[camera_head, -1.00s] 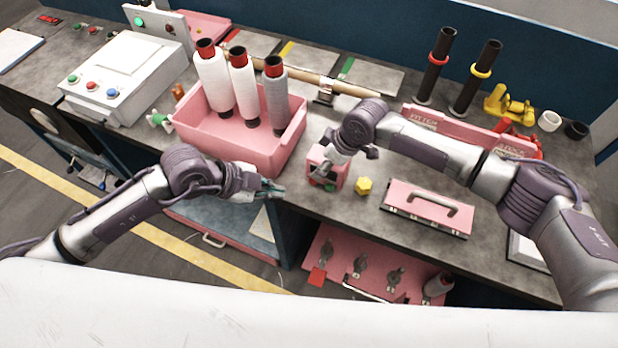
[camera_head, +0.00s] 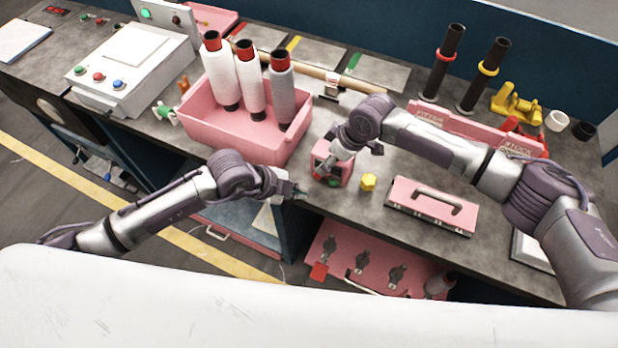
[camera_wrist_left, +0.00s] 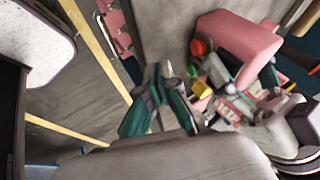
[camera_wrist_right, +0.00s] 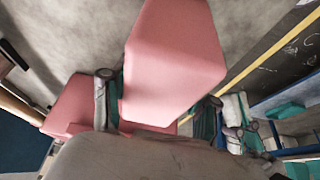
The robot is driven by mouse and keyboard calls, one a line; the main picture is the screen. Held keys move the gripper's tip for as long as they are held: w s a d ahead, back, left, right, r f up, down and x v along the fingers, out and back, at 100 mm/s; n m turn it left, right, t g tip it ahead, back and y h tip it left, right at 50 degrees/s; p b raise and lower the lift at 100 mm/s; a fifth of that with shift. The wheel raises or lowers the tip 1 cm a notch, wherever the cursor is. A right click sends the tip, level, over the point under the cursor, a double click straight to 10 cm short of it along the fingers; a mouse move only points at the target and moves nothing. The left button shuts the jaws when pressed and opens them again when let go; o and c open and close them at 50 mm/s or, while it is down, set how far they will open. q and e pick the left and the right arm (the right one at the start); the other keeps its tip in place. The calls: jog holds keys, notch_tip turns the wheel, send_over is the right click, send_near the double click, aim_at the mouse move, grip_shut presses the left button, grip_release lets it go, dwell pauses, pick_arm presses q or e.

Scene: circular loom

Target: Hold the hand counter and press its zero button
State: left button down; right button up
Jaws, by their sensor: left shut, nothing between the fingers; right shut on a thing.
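The hand counter (camera_head: 322,150) is a small pink box at the front of the bench in the head view. My right gripper (camera_head: 331,172) is shut on it and hides part of it. In the right wrist view its pink body (camera_wrist_right: 170,65) fills the space between the fingers. In the left wrist view the counter (camera_wrist_left: 240,38) shows a red round part (camera_wrist_left: 198,47) and a green one; I cannot tell which is the zero button. My left gripper (camera_head: 300,194) is shut and empty, left of and slightly below the counter, apart from it. Its teal fingers show in the left wrist view (camera_wrist_left: 159,78).
A yellow knob (camera_head: 368,182) and a pink lidded case (camera_head: 432,203) lie right of the counter. A pink bin (camera_head: 235,140) with white and grey thread cones stands behind left. A pink parts board (camera_head: 350,262) is below the bench edge.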

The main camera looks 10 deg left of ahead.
aim_at(317, 176)
pick_arm(q)
jog(key=shift+x, duration=1.05)
jog(key=w, duration=0.2)
jog(key=shift+w+d+r, duration=0.2)
jog(key=shift+w+d, duration=0.05)
jog(key=shift+d, duration=0.1)
jog(key=shift+w+d, duration=0.15)
jog(key=shift+w, duration=0.45)
